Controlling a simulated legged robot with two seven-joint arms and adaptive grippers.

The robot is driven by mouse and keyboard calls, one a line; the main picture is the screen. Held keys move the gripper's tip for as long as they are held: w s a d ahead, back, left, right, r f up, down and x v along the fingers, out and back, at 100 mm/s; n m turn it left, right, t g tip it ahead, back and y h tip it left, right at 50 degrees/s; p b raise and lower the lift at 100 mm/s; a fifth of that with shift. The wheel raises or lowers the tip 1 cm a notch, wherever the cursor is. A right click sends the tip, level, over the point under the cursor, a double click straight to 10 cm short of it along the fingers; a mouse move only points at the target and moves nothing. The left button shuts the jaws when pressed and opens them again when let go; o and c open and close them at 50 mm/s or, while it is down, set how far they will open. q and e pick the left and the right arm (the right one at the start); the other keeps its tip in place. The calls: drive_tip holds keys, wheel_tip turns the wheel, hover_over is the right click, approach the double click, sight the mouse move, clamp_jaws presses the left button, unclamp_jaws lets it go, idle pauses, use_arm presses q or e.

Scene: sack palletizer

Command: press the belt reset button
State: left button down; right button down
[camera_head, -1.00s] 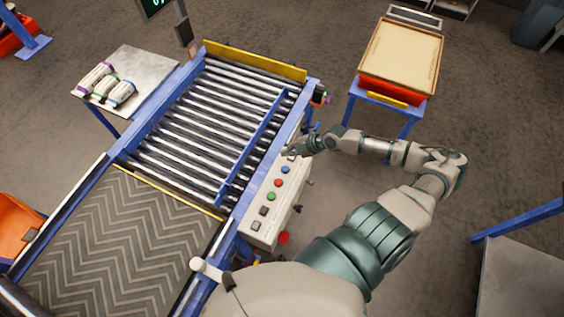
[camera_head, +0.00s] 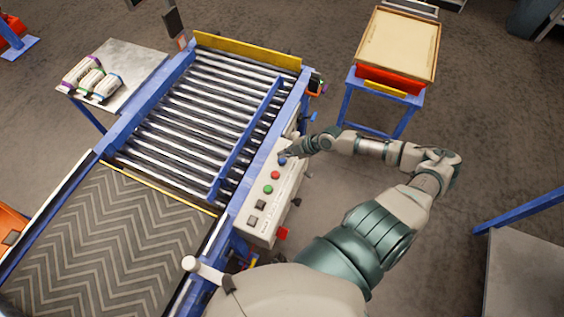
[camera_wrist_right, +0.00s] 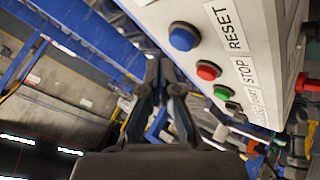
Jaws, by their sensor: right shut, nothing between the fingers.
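The control panel (camera_head: 256,208) is a pale box along the right side of the roller conveyor. The blue button (camera_wrist_right: 183,37) sits beside the RESET label in the right wrist view, and it also shows in the head view (camera_head: 281,161). A red button (camera_wrist_right: 208,71) beside STOP and a green button (camera_wrist_right: 223,93) follow along the panel. My right gripper (camera_head: 285,155) is at the blue button's end of the panel. In the right wrist view its shut, empty fingers (camera_wrist_right: 160,72) point just below the blue button, apparently apart from it. My left gripper is out of view.
Rollers (camera_head: 205,120) and a chevron belt (camera_head: 105,245) lie left of the panel. A side table (camera_head: 125,62) holds several small sacks. A blue-legged stand with a tray (camera_head: 383,88) is at the back right. A red knob (camera_head: 283,232) sticks out from the panel's side.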

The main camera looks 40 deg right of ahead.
drive_tip(key=shift+a+f, duration=0.15)
drive_tip(key=shift+f, duration=0.3)
idle(1.0)
drive_tip(key=shift+f, duration=0.15)
drive_tip(key=shift+f+b, duration=0.2)
drive_tip(key=shift+b, duration=0.1)
idle(0.4)
